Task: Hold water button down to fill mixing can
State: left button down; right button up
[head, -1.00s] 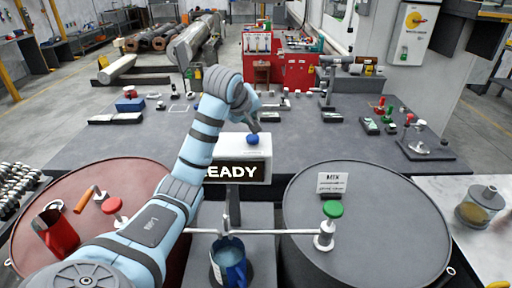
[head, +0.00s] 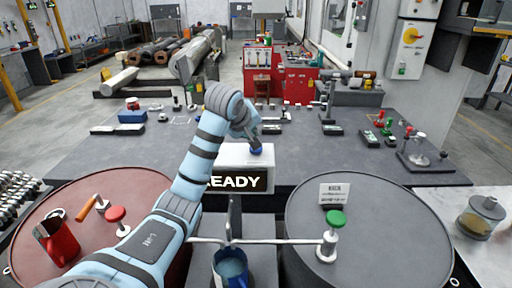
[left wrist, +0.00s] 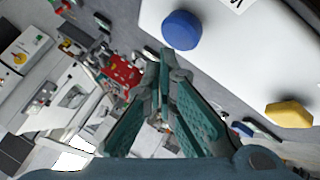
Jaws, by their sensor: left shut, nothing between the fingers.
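A white box with a dark READY display (head: 238,180) stands at the front edge of the grey table, with a blue button (head: 256,150) on top. My left gripper (head: 254,139) is shut and empty, right by the blue button; the head view does not settle contact. In the left wrist view the shut fingers (left wrist: 165,62) point just beside the blue button (left wrist: 181,30), with a yellow button (left wrist: 290,112) on the same white top. A blue can (head: 231,270) stands below the centre spout between the barrels; it looks pale blue inside. My right gripper is not in view.
A red barrel (head: 52,208) with a red can (head: 57,241) stands at left, a grey barrel (head: 385,235) at right. A green-topped valve (head: 336,219) and a red-topped valve (head: 116,214) sit on the pipe ends. Small parts lie spread on the table behind.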

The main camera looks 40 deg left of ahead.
pick_arm(q)
jog(key=shift+f, duration=0.15)
dwell(0.5)
jog(key=shift+f, duration=0.3)
jog(key=shift+f, duration=0.5)
dwell(0.6)
jog(key=shift+r+p, duration=0.95)
jog(key=shift+p, duration=0.1)
jog(key=shift+w, duration=0.1)
notch_tip(320, 180, up, 5)
jog(key=p, duration=0.6)
jog(key=shift+r, duration=0.15)
